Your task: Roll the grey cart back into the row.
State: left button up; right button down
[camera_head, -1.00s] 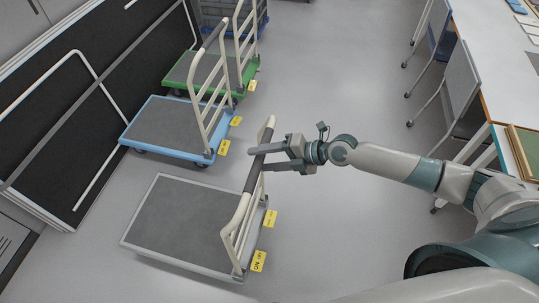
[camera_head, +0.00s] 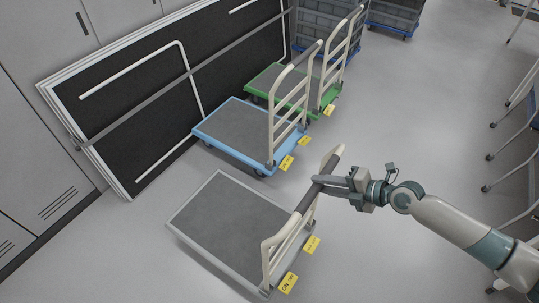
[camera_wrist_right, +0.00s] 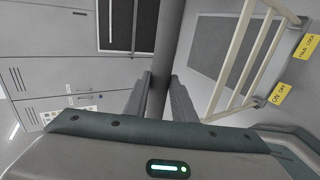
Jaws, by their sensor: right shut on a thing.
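The grey cart (camera_head: 222,228) stands on the floor in the lower middle of the head view, with a grey deck, pale rim and a cream handle frame on its right side. My right gripper (camera_head: 326,182) is shut on the dark-sleeved top bar of that handle. In the right wrist view the handle bar (camera_wrist_right: 166,50) runs up between the two fingers (camera_wrist_right: 158,92), and the cream handle frame (camera_wrist_right: 236,60) shows to the right. My left gripper is not in view.
A blue cart (camera_head: 240,127) and a green cart (camera_head: 268,78) stand in a row behind the grey one, apart from it. A black panel with white rails (camera_head: 135,105) leans at the left by grey cabinets (camera_head: 30,150). Chair legs (camera_head: 510,165) stand at the right; floor between is clear.

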jog(key=w+a+b, duration=0.3)
jog(key=w+a, duration=0.3)
jog(key=a, duration=0.2)
jog(key=w+a+b, duration=0.4)
jog(key=w+a, duration=0.1)
jog(key=a, duration=0.4)
jog(key=shift+w+a, duration=0.2)
jog(key=shift+w, duration=0.2)
dwell(0.8)
jog(key=shift+f, duration=0.1)
jog(key=c, duration=1.2)
grip_release()
jog(key=shift+s+d, duration=0.1)
jog(key=p+v, duration=0.3)
jog(key=v, duration=0.7)
